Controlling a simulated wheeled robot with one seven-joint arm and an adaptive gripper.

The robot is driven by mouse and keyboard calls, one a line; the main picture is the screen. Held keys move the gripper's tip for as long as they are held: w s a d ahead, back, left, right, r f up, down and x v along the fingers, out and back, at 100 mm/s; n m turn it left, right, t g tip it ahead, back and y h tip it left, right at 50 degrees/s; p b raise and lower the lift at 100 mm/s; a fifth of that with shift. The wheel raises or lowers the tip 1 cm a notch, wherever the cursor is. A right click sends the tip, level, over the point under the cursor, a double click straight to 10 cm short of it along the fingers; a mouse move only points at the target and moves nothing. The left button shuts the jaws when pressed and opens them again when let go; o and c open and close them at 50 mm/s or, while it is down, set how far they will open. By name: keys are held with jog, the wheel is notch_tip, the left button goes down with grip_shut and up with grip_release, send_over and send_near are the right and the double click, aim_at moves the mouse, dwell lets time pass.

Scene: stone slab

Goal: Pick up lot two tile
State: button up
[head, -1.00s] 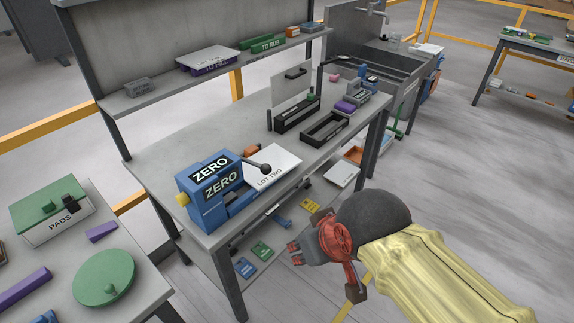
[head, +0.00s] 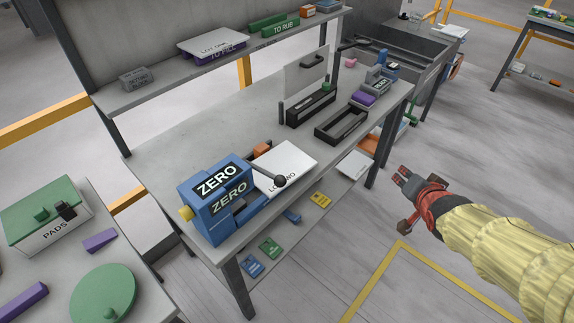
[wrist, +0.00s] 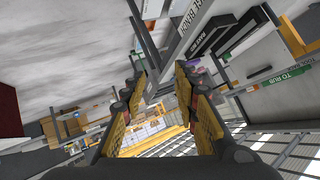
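The lot two tile (head: 293,160) is a flat white square lying on the grey workbench (head: 200,142), next to the blue ZERO device (head: 222,200). The device's dark ball-ended lever (head: 280,180) covers part of the tile's lettering. My gripper (head: 398,178) is to the right of the bench, in the air over the floor and well apart from the tile. In the wrist view my gripper (wrist: 160,82) has its two yellow fingers spread with nothing between them. I cannot make out the tile in the wrist view.
An orange block (head: 262,149) is beside the tile. Black trays (head: 341,124) sit farther along the bench. A shelf above holds the lot one tile (head: 214,45). A side table with a PADS box (head: 45,225) is at left.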

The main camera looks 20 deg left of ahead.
jog(key=w+a+f+t+y, duration=0.1)
jog(key=w+a+f+y, duration=0.2)
jog(key=w+a+f, duration=0.35)
jog(key=m+y+p, duration=0.1)
jog(key=m+y, duration=0.3)
jog(key=y, duration=0.5)
send_near(303, 174)
jog(key=a, duration=0.1)
jog(key=shift+m, duration=0.3)
jog(key=b+x, duration=0.1)
jog(key=x, duration=0.3)
jog(key=b+x, duration=0.1)
jog(key=x, duration=0.3)
jog(key=shift+w+d+f+b, duration=0.15)
jog(key=shift+w+d+b, duration=0.05)
jog(key=shift+w+b, duration=0.15)
jog(key=shift+c, duration=1.2)
jog(key=shift+s, duration=0.1)
grip_shut()
